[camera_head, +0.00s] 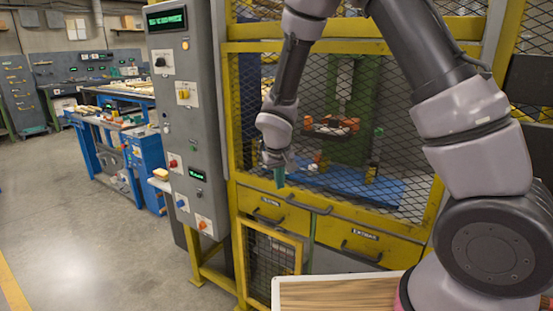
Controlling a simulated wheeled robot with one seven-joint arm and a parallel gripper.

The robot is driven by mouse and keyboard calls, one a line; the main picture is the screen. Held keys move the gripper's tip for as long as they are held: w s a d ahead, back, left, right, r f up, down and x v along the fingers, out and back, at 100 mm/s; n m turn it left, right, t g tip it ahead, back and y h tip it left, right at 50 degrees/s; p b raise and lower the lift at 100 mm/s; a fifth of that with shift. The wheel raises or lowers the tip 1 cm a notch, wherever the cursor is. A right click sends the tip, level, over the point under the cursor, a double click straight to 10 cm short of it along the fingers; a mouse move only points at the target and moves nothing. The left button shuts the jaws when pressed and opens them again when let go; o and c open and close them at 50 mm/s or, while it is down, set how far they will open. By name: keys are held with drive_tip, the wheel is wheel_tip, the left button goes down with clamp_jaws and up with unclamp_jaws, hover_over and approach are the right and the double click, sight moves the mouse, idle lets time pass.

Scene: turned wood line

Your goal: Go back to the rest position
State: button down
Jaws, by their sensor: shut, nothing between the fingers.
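My gripper (274,180) is at the end of my arm, pointing down in front of the yellow-framed mesh cage. It hangs a little above the cage's yellow drawers and looks shut and empty. My arm rises from the lower right, bends over at the top of the picture and comes down to the gripper. The fingertips are small and dark teal here. No marked rest position shows in the view.
The yellow mesh cage (400,206) with a left drawer (272,207) and a right drawer (362,243) stands close ahead. A grey control panel (188,110) stands left of it. A wood-topped surface (335,293) is below. Open floor (85,220) lies left.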

sight(341, 112)
drive_tip(key=v, duration=0.8)
drive_tip(key=s+d+r+m+y, duration=0.1)
drive_tip(key=s+d+r+m, duration=0.1)
drive_tip(key=d+r, duration=0.6)
drive_tip(key=s+d+r+m, duration=0.3)
drive_tip(key=d+r, duration=0.4)
drive_tip(key=r, duration=0.1)
drive_tip(key=s+d+r+m+t, duration=0.1)
drive_tip(key=s+d+r, duration=0.2)
drive_tip(key=s, duration=0.3)
drive_tip(key=s+d+r+m+t+y, duration=0.1)
drive_tip(key=s+d+r+t, duration=0.1)
drive_tip(key=s+d+r, duration=0.2)
drive_tip(key=shift+s+d+r+m+y, duration=0.25)
drive_tip(key=shift+s+r+m, duration=0.2)
drive_tip(key=shift+s, duration=0.85)
